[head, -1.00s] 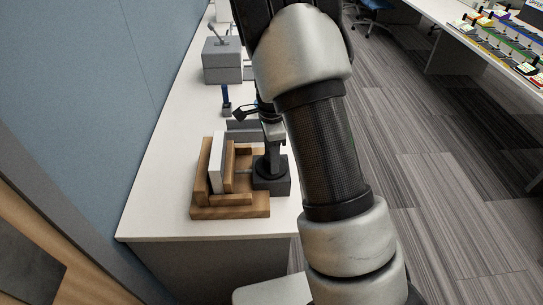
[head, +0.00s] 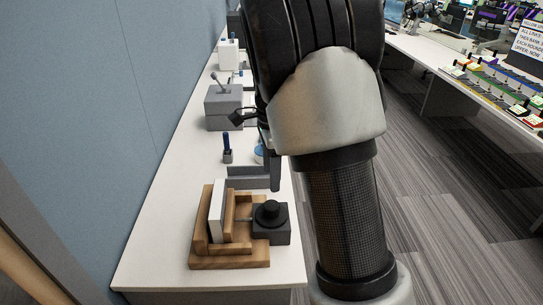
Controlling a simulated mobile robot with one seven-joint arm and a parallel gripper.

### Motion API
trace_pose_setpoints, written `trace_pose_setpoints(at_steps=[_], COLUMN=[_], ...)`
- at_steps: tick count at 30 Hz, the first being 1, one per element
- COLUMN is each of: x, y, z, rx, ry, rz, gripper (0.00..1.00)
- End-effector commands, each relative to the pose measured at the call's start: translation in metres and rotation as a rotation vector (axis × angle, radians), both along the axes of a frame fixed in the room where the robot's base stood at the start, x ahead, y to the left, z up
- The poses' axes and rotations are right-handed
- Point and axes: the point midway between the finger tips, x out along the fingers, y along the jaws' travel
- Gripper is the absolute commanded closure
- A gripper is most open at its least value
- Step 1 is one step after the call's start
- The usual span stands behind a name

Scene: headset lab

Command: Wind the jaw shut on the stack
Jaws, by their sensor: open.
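A wooden vise (head: 202,262) stands on the near part of the white bench in the head view. A pale upright slab, the visible part of the stack (head: 217,212), stands between its wooden cheeks. The wooden moving jaw (head: 230,216) is close to the slab's right side; I cannot tell whether they touch. A dark box with a round black knob (head: 269,211) is at the vise's right side. My gripper (head: 274,184) is open and empty, just beyond and apart from the knob. My arm hides much of it.
A grey bracket-like piece (head: 245,178) lies behind the vise. Farther back are a small blue-topped holder (head: 227,150) and a grey box with a lever (head: 223,106). A blue wall (head: 130,90) borders the bench on the left. The bench front is clear.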

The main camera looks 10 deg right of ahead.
Motion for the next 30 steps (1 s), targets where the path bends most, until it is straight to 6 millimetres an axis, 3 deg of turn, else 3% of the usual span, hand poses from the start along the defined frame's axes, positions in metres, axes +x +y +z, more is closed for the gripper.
trace_pose_setpoints(at_steps=[3,9,30], x=[0.000,0.000,0.000], y=[0.000,0.000,0.001], z=[0.024,0.043,0.045], rx=[0.000,0.000,-0.002], ry=[-0.003,-0.001,0.005], rz=[-0.001,-0.001,0.063], gripper=[0.45,0.45,0.45])
